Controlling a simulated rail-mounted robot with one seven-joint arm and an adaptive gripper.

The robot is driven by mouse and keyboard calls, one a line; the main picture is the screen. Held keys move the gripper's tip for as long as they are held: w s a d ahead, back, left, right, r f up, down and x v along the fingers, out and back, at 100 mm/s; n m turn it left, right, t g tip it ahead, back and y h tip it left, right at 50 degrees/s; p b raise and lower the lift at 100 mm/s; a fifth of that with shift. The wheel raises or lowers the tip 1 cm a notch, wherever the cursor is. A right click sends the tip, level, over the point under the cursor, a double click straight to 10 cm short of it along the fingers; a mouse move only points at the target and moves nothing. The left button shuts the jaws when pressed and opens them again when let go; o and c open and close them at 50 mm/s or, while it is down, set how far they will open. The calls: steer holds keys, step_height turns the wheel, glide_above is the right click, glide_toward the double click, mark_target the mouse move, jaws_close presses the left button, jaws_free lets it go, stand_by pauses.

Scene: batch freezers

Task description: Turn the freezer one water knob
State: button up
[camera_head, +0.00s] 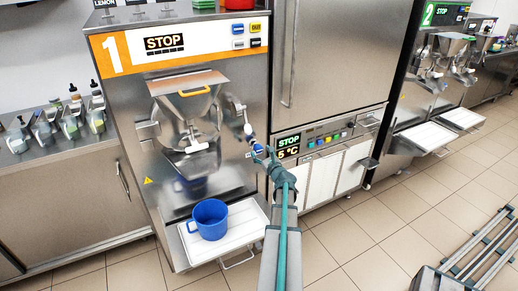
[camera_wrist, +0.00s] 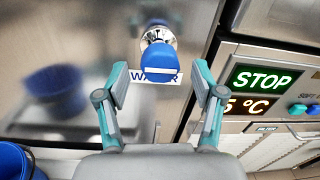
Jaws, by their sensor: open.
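The water knob (camera_wrist: 158,62) is a blue knob on a chrome stem, with a white label marked in blue letters behind it. My gripper (camera_head: 264,154) is open. In the wrist view my gripper (camera_wrist: 160,88) has its two teal fingers spread, one to each side of the knob's lower end, with gaps on both sides. Whether the knob reaches between the fingertips in depth is hard to tell.
A blue mug (camera_head: 210,219) stands on the white drip tray (camera_head: 243,229) below my gripper. Freezer two (camera_head: 425,90) stands further right.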

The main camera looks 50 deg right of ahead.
steer(key=shift+x, duration=1.35)
steer(key=c, duration=1.1)
steer(key=shift+f, duration=0.1)
steer(key=shift+c, duration=0.2)
